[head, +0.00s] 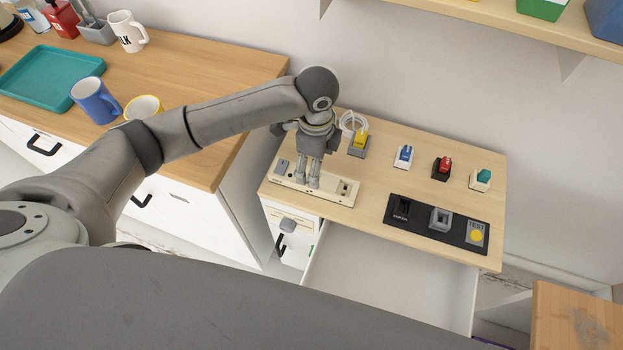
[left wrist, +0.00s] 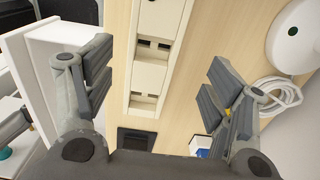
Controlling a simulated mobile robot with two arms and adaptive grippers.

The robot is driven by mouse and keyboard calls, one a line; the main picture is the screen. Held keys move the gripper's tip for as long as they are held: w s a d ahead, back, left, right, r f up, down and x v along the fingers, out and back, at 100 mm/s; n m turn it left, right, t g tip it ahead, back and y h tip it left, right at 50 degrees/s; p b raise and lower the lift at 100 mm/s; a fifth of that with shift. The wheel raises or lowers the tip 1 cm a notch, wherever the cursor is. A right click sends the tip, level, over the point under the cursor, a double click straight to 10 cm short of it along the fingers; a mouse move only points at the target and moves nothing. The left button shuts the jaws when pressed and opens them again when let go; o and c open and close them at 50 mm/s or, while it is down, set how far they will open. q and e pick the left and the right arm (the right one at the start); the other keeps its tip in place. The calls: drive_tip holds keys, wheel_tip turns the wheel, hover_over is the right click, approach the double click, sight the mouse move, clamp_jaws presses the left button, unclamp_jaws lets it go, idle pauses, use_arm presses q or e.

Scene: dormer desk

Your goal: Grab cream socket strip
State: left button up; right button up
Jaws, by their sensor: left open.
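The cream socket strip (head: 346,191) lies near the front left edge of the small desk, with a grey block at its left end. My left gripper (head: 314,180) points down over the strip's middle and hides part of it. In the left wrist view, the strip (left wrist: 157,45) runs between the two open fingers of my left gripper (left wrist: 158,80), with clear gaps on both sides. I cannot tell how high the fingertips are above the desk. My right gripper is in neither view.
A yellow plug (head: 360,137) with a coiled white cable stands behind the strip. Blue (head: 404,155), red (head: 441,168) and green (head: 481,179) plugs stand to the right. A black panel (head: 419,226) lies at the front. A drawer (head: 390,285) hangs open below.

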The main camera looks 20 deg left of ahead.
use_arm(q)
drive_tip(key=f, duration=0.4)
drive_tip(key=shift+s+f+p, duration=0.3)
drive_tip(key=shift+s+f, duration=0.1)
drive_tip(key=shift+f, duration=0.5)
drive_tip(key=c, duration=1.4)
drive_tip(key=shift+o, duration=0.2)
drive_tip(key=shift+r, duration=0.1)
